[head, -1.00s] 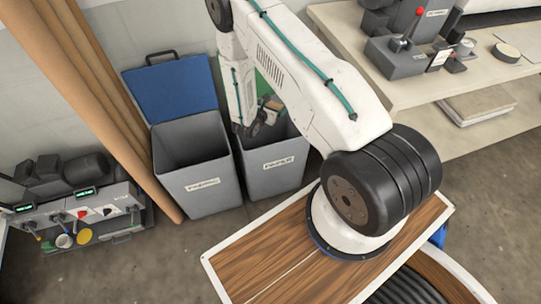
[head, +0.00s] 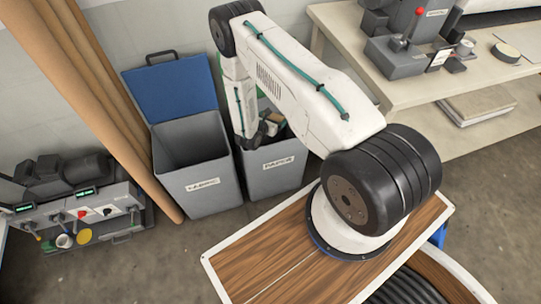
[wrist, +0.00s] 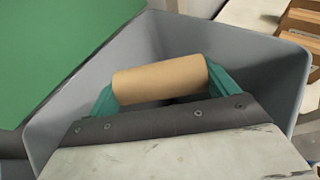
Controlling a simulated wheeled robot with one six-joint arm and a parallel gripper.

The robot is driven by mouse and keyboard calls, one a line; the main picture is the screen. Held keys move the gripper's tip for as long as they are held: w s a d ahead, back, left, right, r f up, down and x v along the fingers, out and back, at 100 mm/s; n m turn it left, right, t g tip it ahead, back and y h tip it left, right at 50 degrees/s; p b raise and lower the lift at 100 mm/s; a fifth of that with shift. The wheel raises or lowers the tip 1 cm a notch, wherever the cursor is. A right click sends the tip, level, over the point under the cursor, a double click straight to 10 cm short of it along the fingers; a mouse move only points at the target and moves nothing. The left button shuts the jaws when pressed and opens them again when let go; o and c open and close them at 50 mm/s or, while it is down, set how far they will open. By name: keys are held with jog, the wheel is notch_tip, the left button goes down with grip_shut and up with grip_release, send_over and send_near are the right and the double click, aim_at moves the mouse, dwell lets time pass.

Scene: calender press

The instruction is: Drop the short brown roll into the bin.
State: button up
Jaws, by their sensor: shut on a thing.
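The short brown roll (wrist: 160,79) is a plain tan cylinder. In the wrist view it lies across between the green fingers of my gripper (wrist: 163,86), which is shut on its two ends. The roll is held over the open mouth of a grey bin (wrist: 236,48) with a green lid (wrist: 60,50). In the head view my gripper (head: 268,122) is at the mouth of the right-hand grey bin (head: 276,180), labelled PAPER. The roll cannot be made out clearly there, and my arm hides part of this bin.
A second grey bin (head: 200,190) with a raised blue lid (head: 172,90) stands directly left. Long brown tubes (head: 100,100) lean beside it. A pale bench (head: 400,92) with machinery is at the right. A control unit (head: 95,205) stands at the far left.

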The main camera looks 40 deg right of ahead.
jog(key=o, duration=0.8)
jog(key=shift+a, duration=0.1)
jog(key=v, duration=0.7)
jog(key=shift+s+a+r, duration=0.2)
jog(key=shift+a, duration=0.05)
